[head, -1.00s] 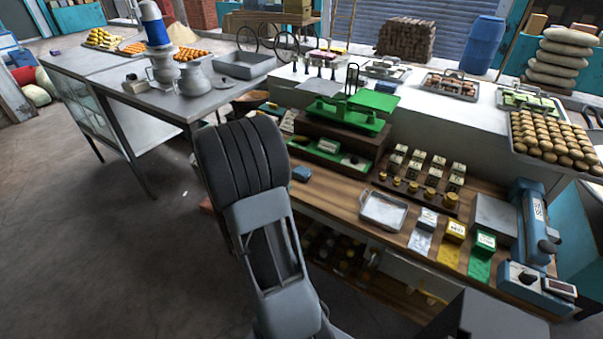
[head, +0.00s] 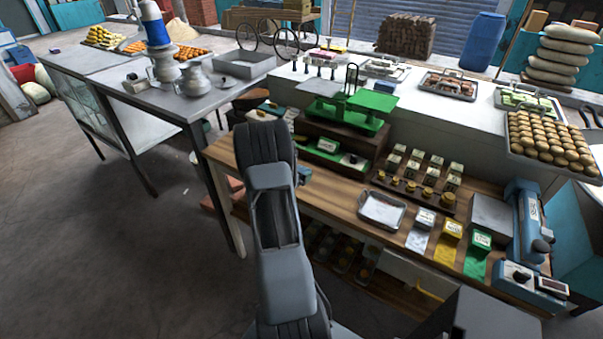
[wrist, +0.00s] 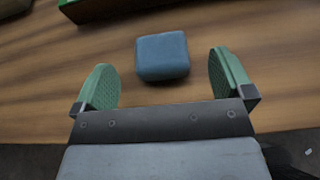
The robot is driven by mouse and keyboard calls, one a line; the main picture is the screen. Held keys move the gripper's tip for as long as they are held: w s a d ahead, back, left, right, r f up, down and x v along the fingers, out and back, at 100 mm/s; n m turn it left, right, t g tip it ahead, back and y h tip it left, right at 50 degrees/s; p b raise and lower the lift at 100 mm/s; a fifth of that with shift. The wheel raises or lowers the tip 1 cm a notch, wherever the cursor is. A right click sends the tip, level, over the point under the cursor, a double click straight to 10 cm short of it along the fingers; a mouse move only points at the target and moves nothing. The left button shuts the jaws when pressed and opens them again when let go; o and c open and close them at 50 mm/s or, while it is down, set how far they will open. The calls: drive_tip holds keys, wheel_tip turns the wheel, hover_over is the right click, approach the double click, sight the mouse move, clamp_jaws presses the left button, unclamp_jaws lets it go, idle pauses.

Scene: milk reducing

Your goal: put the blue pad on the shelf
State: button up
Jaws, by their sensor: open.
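The blue pad (wrist: 162,57) lies on the wooden counter in the wrist view, ahead of my gripper and roughly between the lines of its two fingers. In the head view only a bit of the blue pad (head: 304,174) shows beside my arm. My gripper (wrist: 165,82) is open, with its green-padded fingers apart and nothing between them. The fingers do not visibly touch the pad. My arm hides the gripper in the head view. A lower shelf (head: 392,293) is under the wooden counter, with several jars on it, partly hidden by my arm.
The wooden counter (head: 335,205) holds a metal tray (head: 382,209), small boxes and a green scale (head: 345,112) on a wooden stand. A blue machine (head: 530,235) stands at the right end. A grey table (head: 195,95) stands at left. The floor in front is open.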

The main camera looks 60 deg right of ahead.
sight(301, 170)
drive_tip(key=shift+f+p+x, duration=0.15)
drive_tip(key=shift+p+x, duration=0.35)
drive_tip(key=shift+x, duration=0.75)
drive_tip(key=shift+f+p+x, duration=0.1)
drive_tip(key=shift+p+x, duration=0.4)
drive_tip(key=shift+x, duration=0.8)
drive_tip(key=shift+a, duration=0.15)
drive_tip(key=shift+c, duration=0.3)
drive_tip(key=c, duration=1)
drive_tip(key=shift+r, duration=0.1)
